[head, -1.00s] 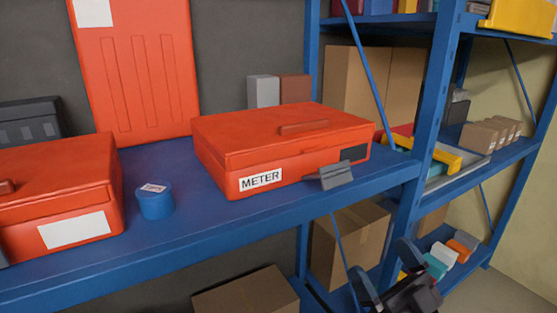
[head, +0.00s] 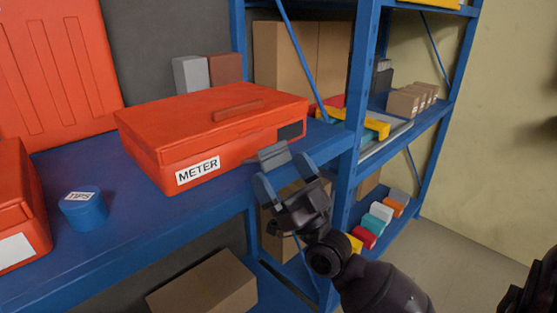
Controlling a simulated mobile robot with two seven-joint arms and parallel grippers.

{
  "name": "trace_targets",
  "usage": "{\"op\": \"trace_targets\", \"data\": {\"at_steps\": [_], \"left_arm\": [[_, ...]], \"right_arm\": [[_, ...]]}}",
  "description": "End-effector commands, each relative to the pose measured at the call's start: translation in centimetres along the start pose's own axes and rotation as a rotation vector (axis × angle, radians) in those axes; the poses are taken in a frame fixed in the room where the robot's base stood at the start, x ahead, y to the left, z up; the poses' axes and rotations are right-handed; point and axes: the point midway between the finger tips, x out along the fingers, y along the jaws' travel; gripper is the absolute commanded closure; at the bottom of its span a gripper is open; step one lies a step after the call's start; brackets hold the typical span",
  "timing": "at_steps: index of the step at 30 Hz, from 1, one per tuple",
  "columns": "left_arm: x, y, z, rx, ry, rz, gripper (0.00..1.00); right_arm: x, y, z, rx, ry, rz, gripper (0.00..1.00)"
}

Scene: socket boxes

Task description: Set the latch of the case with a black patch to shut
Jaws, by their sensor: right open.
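The orange case (head: 215,118) lies on the blue shelf with its lid down. A grey latch (head: 272,155) sticks out from the front, between label and patch. My right gripper (head: 285,179) is open, just in front of and below the latch, its two fingers apart. In this view the fingers come close to the latch; I cannot tell whether they touch it. My left gripper is not in view.
A blue tin marked TIPS (head: 83,209) and another orange case (head: 18,215) stand to the left on the shelf (head: 120,233). A blue rack post (head: 358,130) rises at right. A cardboard box (head: 205,284) sits below. Bare shelf lies between tin and METER case.

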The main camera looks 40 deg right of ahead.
Motion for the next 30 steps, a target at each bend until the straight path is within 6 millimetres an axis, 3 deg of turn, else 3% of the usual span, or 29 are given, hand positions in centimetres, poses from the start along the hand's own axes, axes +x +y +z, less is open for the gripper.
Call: {"op": "trace_targets", "data": {"at_steps": [6, 17, 27, 30], "left_arm": [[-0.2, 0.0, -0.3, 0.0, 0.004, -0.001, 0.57], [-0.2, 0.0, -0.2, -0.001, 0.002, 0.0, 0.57], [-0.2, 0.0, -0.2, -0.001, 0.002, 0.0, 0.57], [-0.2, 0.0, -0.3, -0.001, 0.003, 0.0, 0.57]], "right_arm": [[2.0, 0.0, 0.0, 0.0, 0.001, 0.001, 0.0], [2.4, 0.0, 0.1, 0.0, -0.002, 0.0, 0.0], [2.4, 0.0, 0.1, 0.0, -0.002, 0.0, 0.49], [2.4, 0.0, 0.0, 0.0, -0.002, 0.0, 0.49]]}}
